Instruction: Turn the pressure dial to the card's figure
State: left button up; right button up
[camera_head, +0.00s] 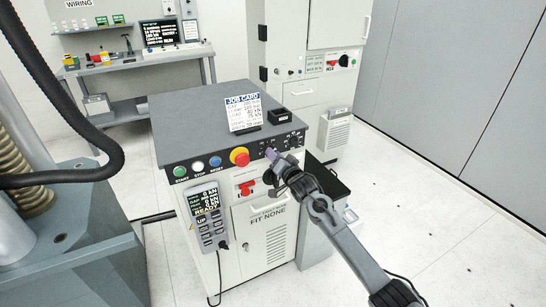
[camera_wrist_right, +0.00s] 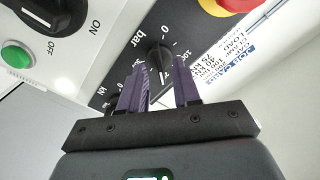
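The pressure dial (camera_wrist_right: 160,55) is a round black knob on a black plate marked "bar", with scale figures beside it. The open fingers of my right gripper (camera_wrist_right: 160,84) are either side of its lower part in the wrist view; I cannot tell whether they touch it. A short white mark shows on the knob's lower side. In the head view my right gripper (camera_head: 274,166) is at the console's front right corner and hides part of the dial panel. The job card (camera_head: 241,112) stands on the console top; its lines are small and hard to read. My left gripper is not in view.
A red emergency button (camera_head: 239,157) and START, STOP and RESET buttons line the console front (camera_head: 275,222). A second dial marked kN (camera_wrist_right: 112,101) is near the left finger. An ON/OFF switch (camera_wrist_right: 58,12) is upper left. A black box (camera_head: 280,115) stands beside the card.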

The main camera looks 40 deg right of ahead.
jog(key=shift+w+d, duration=0.15)
jog(key=shift+w, duration=0.65)
grip_shut()
